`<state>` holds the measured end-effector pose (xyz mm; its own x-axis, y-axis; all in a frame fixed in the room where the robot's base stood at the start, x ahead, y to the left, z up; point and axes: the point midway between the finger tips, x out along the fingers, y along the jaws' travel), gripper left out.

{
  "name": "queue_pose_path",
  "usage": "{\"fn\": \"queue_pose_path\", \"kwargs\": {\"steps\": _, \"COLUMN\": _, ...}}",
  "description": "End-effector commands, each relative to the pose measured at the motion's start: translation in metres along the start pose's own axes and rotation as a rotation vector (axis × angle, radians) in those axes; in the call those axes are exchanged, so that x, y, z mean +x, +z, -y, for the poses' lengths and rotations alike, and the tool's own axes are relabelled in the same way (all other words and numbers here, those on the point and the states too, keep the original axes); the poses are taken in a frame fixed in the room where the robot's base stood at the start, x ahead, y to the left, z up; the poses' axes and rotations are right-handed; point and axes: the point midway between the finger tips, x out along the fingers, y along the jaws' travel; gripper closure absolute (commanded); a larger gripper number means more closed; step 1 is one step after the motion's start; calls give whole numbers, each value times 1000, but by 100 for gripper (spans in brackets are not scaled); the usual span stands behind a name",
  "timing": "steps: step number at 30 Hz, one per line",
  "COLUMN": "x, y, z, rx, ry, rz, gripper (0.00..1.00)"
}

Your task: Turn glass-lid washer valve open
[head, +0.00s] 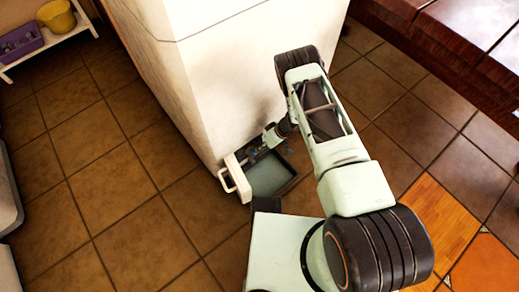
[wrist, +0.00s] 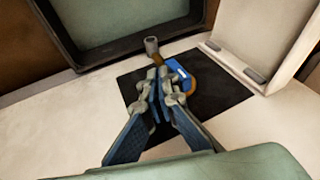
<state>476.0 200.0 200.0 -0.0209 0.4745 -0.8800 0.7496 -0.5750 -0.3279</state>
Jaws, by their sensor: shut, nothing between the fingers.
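The valve has a blue handle (wrist: 181,74) on a brass-coloured body, with a grey round end (wrist: 151,45) beside it, over a black square patch on a white surface. My gripper (wrist: 158,72) is shut and empty, its fingertips just left of the blue handle; whether they touch it I cannot tell. In the head view my gripper (head: 257,151) is low by the white block, and the valve is too small to make out. A dark-framed glass panel (head: 270,177), seemingly the lid, lies close to the gripper; it also shows at the top of the wrist view (wrist: 120,20).
A white panel with a handle (head: 231,179) stands left of the glass panel. A tall white block (head: 215,70) rises behind. A white shelf with a purple crate (head: 20,44) and yellow pot (head: 56,16) is far left. The tiled floor at left is clear.

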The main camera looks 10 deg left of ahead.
Motion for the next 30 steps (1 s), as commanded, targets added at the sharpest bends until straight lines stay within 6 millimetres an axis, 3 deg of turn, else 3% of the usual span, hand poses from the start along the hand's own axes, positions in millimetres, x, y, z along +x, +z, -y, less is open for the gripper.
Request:
{"fn": "queue_pose_path", "kwargs": {"steps": 8, "x": -13, "y": -1, "z": 0, "rx": 1, "ry": 1, "rz": 0, "gripper": 100}}
{"fn": "queue_pose_path", "kwargs": {"steps": 21, "x": -92, "y": -1, "z": 0, "rx": 1, "ry": 1, "rz": -1, "gripper": 100}}
{"fn": "queue_pose_path", "kwargs": {"steps": 30, "x": -120, "y": 0, "z": 0, "rx": 0, "ry": 0, "rz": 0, "gripper": 100}}
